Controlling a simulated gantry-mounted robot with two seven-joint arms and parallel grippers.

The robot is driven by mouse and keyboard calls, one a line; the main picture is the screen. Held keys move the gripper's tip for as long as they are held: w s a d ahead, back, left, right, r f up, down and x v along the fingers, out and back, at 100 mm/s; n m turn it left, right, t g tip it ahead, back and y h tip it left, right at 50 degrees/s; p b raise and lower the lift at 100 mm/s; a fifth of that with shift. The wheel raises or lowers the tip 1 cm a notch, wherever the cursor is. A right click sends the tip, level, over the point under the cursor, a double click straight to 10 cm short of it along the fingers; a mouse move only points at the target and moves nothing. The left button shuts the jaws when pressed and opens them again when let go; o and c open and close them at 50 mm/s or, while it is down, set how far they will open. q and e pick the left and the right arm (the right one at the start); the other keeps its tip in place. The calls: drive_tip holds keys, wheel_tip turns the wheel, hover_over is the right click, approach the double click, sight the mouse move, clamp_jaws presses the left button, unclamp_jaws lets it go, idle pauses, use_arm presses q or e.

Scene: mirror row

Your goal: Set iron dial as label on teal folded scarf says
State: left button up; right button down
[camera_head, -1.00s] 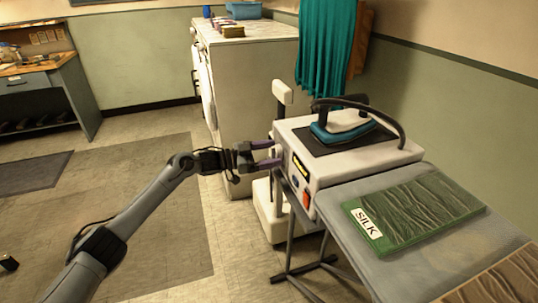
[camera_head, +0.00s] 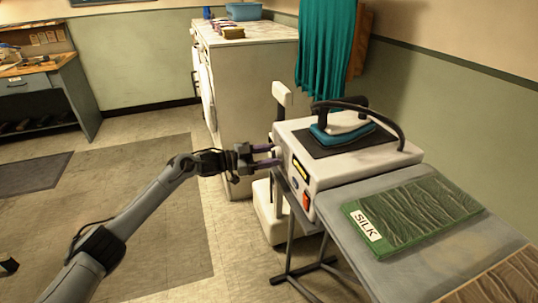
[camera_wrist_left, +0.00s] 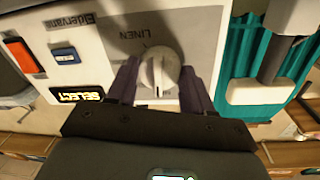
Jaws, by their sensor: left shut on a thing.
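The iron station (camera_head: 345,165) is a white box with a teal iron (camera_head: 340,127) resting on its dark top pad. The folded scarf (camera_head: 430,205) looks green and lies on the grey board; its white label (camera_head: 367,224) reads SILK. My left gripper (camera_head: 270,155) is at the station's left front face. In the left wrist view its purple fingers (camera_wrist_left: 160,85) are shut on the pale round dial (camera_wrist_left: 158,70), one on each side. LINEN shows upside down beside the dial; its other markings are mostly hidden. My right gripper is not in view.
In the left wrist view, a red switch (camera_wrist_left: 22,55), a blue button (camera_wrist_left: 65,56) and a yellow-lettered display (camera_wrist_left: 80,95) sit beside the dial. A brown folded cloth (camera_head: 505,280) lies at the board's near end.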

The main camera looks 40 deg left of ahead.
use_arm(q)
drive_tip(key=m+y+p, duration=0.1)
drive_tip(key=m+p, duration=0.1)
drive_tip(key=m, duration=0.6)
drive_tip(key=shift+r, duration=0.15)
drive_tip(key=shift+m, duration=0.3)
idle(0.3)
drive_tip(key=o, duration=1)
drive_tip(key=shift+o, duration=0.2)
drive_tip(key=shift+s, duration=0.1)
drive_tip(key=p+v, duration=0.2)
drive_tip(key=v, duration=0.8)
drive_tip(key=shift+s+a, duration=0.2)
drive_tip(key=shift+a, duration=0.1)
drive_tip(key=shift+r, duration=0.1)
